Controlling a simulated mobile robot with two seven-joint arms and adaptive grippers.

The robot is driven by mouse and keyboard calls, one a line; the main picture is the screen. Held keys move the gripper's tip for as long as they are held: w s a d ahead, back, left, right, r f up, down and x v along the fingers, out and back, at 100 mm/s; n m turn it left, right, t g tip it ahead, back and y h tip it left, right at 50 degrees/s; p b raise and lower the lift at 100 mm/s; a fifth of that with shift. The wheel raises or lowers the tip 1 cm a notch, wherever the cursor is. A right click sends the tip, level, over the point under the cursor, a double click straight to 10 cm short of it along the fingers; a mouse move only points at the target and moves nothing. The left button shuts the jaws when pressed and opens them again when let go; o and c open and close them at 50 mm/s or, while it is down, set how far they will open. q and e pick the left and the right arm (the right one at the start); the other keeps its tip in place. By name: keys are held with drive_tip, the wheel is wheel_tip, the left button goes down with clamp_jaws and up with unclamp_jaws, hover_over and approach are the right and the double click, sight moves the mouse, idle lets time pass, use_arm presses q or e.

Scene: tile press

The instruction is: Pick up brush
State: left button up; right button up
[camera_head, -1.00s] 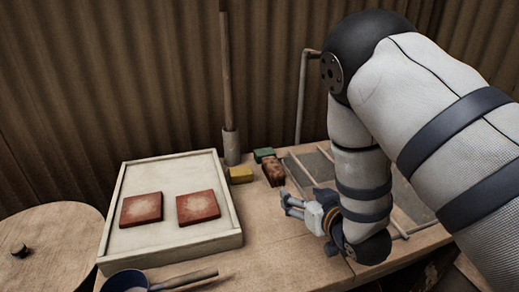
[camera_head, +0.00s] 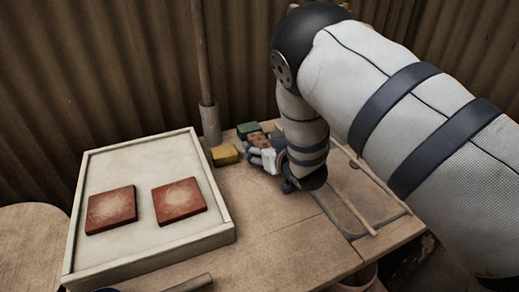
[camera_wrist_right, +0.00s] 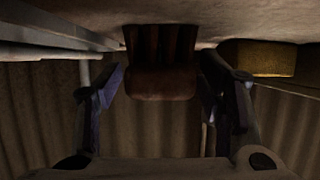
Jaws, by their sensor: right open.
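The brush is a small brown block with dark bristles. In the right wrist view the brush (camera_wrist_right: 163,83) sits between the two spread fingers, its bristles toward the table surface, which shows at the top of that view. In the head view only a bit of the brush (camera_head: 257,139) shows behind my right gripper (camera_head: 253,156), which is low over the table with its fingers at the brush. The right gripper (camera_wrist_right: 165,92) is open, with gaps visible beside the brush. My left gripper is not in view.
A yellow block (camera_head: 225,155) and a green block (camera_head: 248,129) lie close to the brush; the yellow one also shows in the wrist view (camera_wrist_right: 262,60). A pale tray (camera_head: 150,255) with two red tiles is to the left. A pole stands in a grey holder (camera_head: 211,124).

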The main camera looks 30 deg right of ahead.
drive_tip(key=shift+r, duration=0.15)
drive_tip(key=c, duration=1.3)
